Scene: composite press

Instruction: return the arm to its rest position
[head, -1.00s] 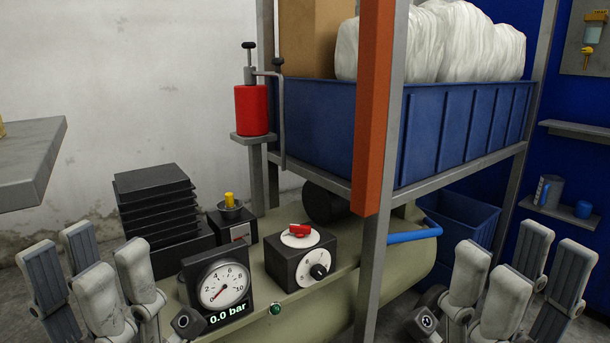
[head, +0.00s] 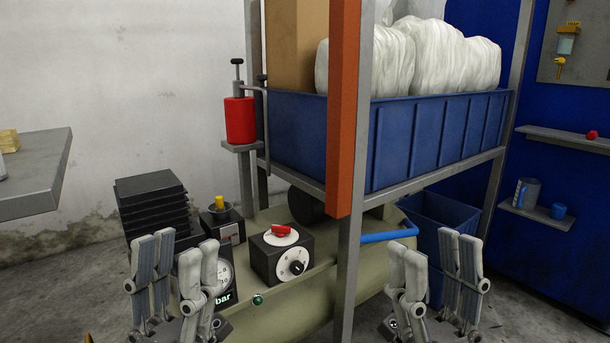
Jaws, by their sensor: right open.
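My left gripper (head: 176,250) stands upright at the lower left of the head view, in front of the compressor's gauge. Its grey fingers are spread apart with nothing visible between them. My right gripper (head: 434,250) stands upright at the lower right, in front of the blue lower bin. Its fingers are also apart and empty. Both grippers point up and appear clear of other things, though the depth to what lies behind them is hard to judge. The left gripper hides most of the pressure gauge (head: 224,276). The arm links below are mostly cut off by the frame's bottom edge.
An olive compressor tank (head: 290,318) carries a control box (head: 266,262) with a red knob. A rack with an orange-faced post (head: 345,120) holds a blue crate (head: 420,145) of white bags. A grey tabletop (head: 38,178) juts in at left. Open floor shows at the lower right.

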